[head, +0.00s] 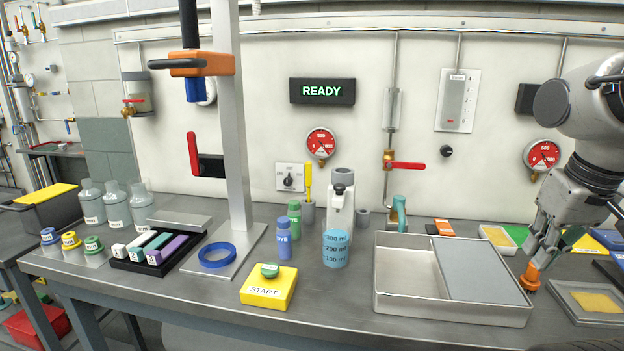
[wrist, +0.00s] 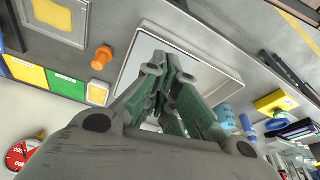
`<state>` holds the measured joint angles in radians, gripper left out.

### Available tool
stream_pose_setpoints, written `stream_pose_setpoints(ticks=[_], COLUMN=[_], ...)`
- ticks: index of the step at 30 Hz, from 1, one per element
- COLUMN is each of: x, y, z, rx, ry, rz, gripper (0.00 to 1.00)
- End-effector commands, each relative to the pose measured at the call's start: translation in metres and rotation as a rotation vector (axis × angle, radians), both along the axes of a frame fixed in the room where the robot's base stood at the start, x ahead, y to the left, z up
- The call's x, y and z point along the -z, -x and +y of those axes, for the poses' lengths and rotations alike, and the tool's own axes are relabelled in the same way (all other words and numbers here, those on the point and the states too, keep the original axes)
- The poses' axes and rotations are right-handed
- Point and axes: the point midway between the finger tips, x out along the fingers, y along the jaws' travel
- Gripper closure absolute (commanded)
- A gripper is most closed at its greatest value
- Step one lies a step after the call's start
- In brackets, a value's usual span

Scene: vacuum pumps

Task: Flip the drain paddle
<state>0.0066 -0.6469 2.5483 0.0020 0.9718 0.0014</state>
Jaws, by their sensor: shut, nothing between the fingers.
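A red paddle handle (head: 405,165) sticks out to the right, level, from an orange valve body (head: 388,160) on the wall pipe under a glass tube. I take it for the drain paddle, but no readable label confirms this. My gripper (head: 538,258) is at the right, well away from the paddle, pointing down near an orange plug-shaped piece (head: 530,277). In the wrist view my gripper (wrist: 160,80) is shut and empty, with the metal tray behind its fingers. The paddle does not show in the wrist view.
A divided metal tray (head: 405,302) stands on the bench below the paddle. A green-handled item (head: 398,212) and a white bottle (head: 341,205) stand near the pipe's foot. A red lever (head: 193,153) is on the left wall.

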Motion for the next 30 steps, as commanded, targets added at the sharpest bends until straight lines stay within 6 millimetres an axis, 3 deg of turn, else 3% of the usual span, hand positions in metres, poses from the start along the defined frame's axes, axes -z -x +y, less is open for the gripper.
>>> stream_pose_setpoints(ticks=[6, 22, 27, 30], x=[-0.02, -0.021, -0.005, 0.0], y=[0.008, 0.007, -0.002, -0.021], z=[0.001, 0.003, 0.009, 0.017], rx=[-0.005, -0.012, -0.045, -0.076], ry=[0.0, 0.0, -0.001, 0.001], rz=[-0.103, -0.105, -0.023, 0.039], gripper=[1.0, 1.0, 1.0, 1.0])
